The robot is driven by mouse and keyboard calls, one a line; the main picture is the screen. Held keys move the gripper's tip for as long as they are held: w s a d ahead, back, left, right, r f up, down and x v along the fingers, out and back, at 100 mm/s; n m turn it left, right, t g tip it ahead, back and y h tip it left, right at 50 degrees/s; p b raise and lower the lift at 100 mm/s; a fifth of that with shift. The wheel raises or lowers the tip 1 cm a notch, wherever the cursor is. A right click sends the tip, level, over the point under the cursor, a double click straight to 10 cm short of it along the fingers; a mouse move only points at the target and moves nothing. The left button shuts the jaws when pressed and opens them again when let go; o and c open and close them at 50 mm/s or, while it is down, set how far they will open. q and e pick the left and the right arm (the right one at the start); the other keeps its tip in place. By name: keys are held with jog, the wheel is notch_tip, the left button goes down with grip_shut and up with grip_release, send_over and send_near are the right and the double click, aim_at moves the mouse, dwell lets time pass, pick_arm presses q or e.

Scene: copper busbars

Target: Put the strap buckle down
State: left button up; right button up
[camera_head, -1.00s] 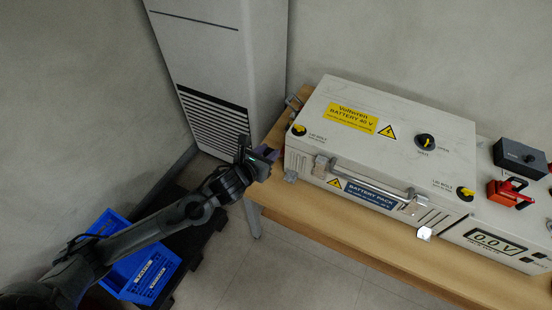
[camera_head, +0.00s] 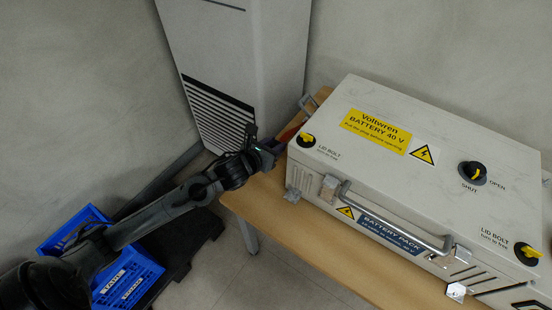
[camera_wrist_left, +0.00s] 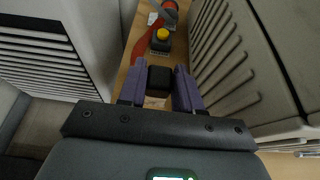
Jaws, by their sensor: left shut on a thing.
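My left gripper (camera_head: 272,147) is at the left end of the battery pack (camera_head: 440,140), over the bench's end. In the left wrist view its purple fingers (camera_wrist_left: 158,92) are closed on a small black block, which I take as the strap buckle (camera_wrist_left: 159,78). Just beyond it is a yellow-topped piece (camera_wrist_left: 163,34), and a red strap (camera_wrist_left: 139,45) runs alongside. In the head view the buckle is hidden by the gripper; only a bit of red (camera_head: 290,132) shows beside it. Whether the buckle touches the bench I cannot tell. My right gripper is out of view.
The wooden bench (camera_head: 262,206) has a clear strip in front of the pack, which has a front handle (camera_head: 385,220). A grey cabinet (camera_head: 240,60) stands behind. A blue crate (camera_head: 128,280) is on the floor at lower left. A metal piece (camera_head: 309,103) sits behind the pack's left corner.

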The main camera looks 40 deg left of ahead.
pick_arm(q)
jog(key=shift+f+b, duration=0.3)
jog(key=shift+f, duration=0.6)
notch_tip(320, 180, down, 3)
jog(key=shift+b, duration=0.9)
jog(key=shift+f, duration=0.1)
jog(key=shift+f, duration=0.1)
jog(key=shift+f, duration=0.15)
jog(key=o, duration=1.1)
jog(key=shift+r, duration=0.2)
